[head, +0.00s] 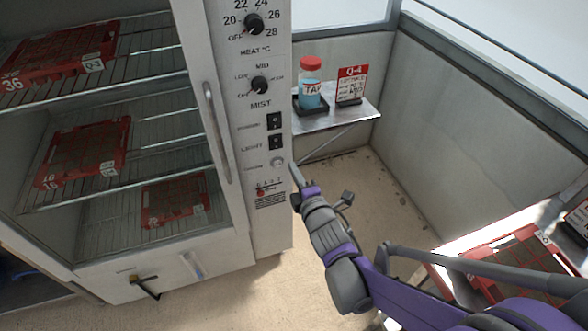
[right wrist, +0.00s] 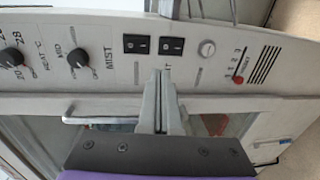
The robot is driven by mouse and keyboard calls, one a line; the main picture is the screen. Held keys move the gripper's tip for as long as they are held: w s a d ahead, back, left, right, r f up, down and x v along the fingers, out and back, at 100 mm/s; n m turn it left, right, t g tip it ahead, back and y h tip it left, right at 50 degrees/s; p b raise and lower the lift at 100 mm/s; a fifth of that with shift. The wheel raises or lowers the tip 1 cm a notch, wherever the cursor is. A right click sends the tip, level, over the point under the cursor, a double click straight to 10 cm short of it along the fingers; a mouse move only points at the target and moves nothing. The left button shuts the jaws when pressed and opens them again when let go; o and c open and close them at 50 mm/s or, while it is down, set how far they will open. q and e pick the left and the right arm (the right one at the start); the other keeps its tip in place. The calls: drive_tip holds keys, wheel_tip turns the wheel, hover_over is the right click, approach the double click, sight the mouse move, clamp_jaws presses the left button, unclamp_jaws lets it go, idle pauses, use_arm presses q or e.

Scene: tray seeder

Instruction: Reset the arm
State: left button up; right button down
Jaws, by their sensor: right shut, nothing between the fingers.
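My right arm reaches in from the lower right of the head view. My right gripper (head: 296,170) is at the edge of the white control panel (head: 269,222), by the two black switches (head: 274,121) and the small round button (head: 277,162). In the right wrist view the gripper (right wrist: 163,78) is shut and empty, with its fingers together in front of the panel, just below the switches (right wrist: 172,46). I cannot tell whether the fingertips touch the panel. My left gripper is not in view.
A glass-doored cabinet on the left holds red trays (head: 128,122) on wire racks. A wall shelf (head: 345,118) carries a red-capped bottle (head: 310,90) and a small sign (head: 351,85). Another red tray (head: 440,283) is at lower right. The floor between is clear.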

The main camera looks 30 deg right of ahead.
drive_tip(key=s+a+r+m+g+y+p, duration=0.1)
drive_tip(key=s+a+m+g+y+p, duration=0.1)
drive_tip(key=s+a+m+g+p, duration=0.3)
drive_tip(key=s+a+r+m+g+y+p, duration=0.1)
drive_tip(key=s+a+m+g+p, duration=0.4)
drive_tip(key=s+m, duration=0.5)
drive_tip(key=s+a+r+p, duration=0.1)
drive_tip(key=s+a, duration=0.1)
drive_tip(key=s, duration=0.1)
drive_tip(key=shift+s+a+g+y+p, duration=0.2)
drive_tip(key=shift+s+g+y+p, duration=0.1)
drive_tip(key=shift+g+y+p, duration=0.1)
